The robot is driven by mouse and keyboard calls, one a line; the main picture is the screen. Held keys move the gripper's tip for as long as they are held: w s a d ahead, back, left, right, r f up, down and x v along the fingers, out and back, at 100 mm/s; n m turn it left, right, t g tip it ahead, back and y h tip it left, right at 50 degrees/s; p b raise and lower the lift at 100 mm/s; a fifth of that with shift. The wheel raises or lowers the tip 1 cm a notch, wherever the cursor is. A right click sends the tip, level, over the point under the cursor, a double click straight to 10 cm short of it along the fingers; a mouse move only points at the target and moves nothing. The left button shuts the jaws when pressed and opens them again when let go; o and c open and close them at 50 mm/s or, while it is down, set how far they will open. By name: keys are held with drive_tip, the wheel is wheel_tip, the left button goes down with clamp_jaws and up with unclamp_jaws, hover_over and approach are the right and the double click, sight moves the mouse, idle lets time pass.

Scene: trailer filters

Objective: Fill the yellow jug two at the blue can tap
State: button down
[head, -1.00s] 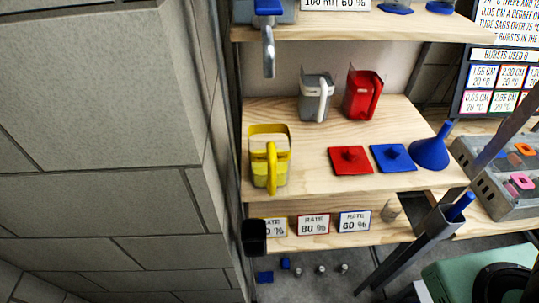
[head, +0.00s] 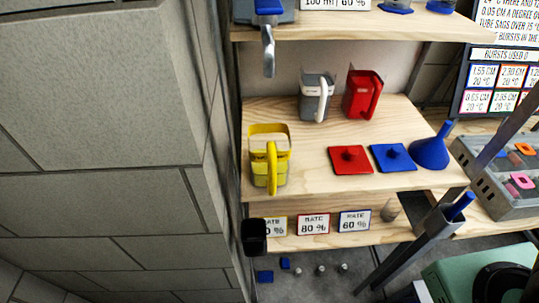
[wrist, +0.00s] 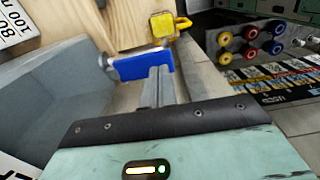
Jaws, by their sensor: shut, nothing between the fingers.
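The yellow jug (head: 258,172) stands upright at the left front of the wooden shelf, its handle facing me. It also shows in the wrist view (wrist: 160,31), beyond the tap. The tap with its blue lever (head: 269,7) and grey spout (head: 268,50) is at the top left, above the jug; its upper part is cut off. In the wrist view the blue lever (wrist: 145,64) is just in front of my gripper (wrist: 161,75). My gripper is shut and empty, its fingertips at the lever; I cannot tell whether they touch. It does not show in the head view.
A grey jug (head: 314,98) and red jug (head: 360,96) stand behind. Red (head: 350,160) and blue (head: 393,158) lids and a blue funnel (head: 430,150) lie right of the yellow jug. In the wrist view a grey container wall (wrist: 50,105) is close on the left.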

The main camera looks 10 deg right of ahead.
sight(269, 4)
drive_tip(key=shift+f, duration=0.15)
drive_tip(key=shift+f+b, duration=1.05)
drive_tip(key=shift+f, duration=0.4)
drive_tip(key=shift+r, duration=0.1)
idle(4.6)
wheel_tip(269, 4, up, 9)
drive_tip(key=p, duration=0.9)
drive_tip(key=shift+f, duration=0.2)
